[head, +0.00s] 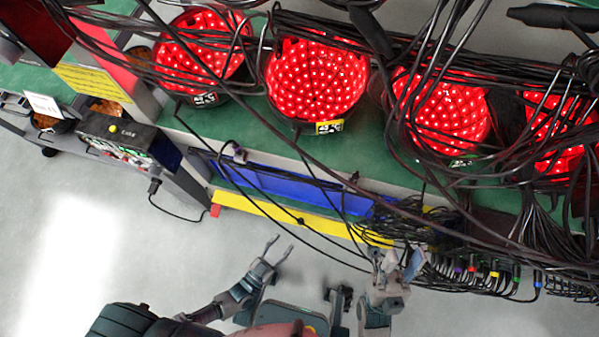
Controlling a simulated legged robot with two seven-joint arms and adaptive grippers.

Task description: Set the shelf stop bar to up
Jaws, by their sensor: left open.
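The shelf stop bar is most likely the long yellow bar (290,219) with a red end, along the front edge of the shelf. It slopes down to the right, and cables cross it. Whether it is up or down I cannot tell. My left gripper (280,244) is open and empty, just in front of the bar and apart from it in the picture. My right gripper (399,262) is near the bar's right end, beside the cable bundle. Its fingers overlap the dark cables, so its opening is unclear.
Several round lamps with lit red LEDs, such as one lamp (317,80), sit on the green shelf (235,128). A blue panel (285,187) lies behind the yellow bar. Loose black cables (420,228) hang at the right. A control box (117,140) is at left. The grey floor (130,240) is clear.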

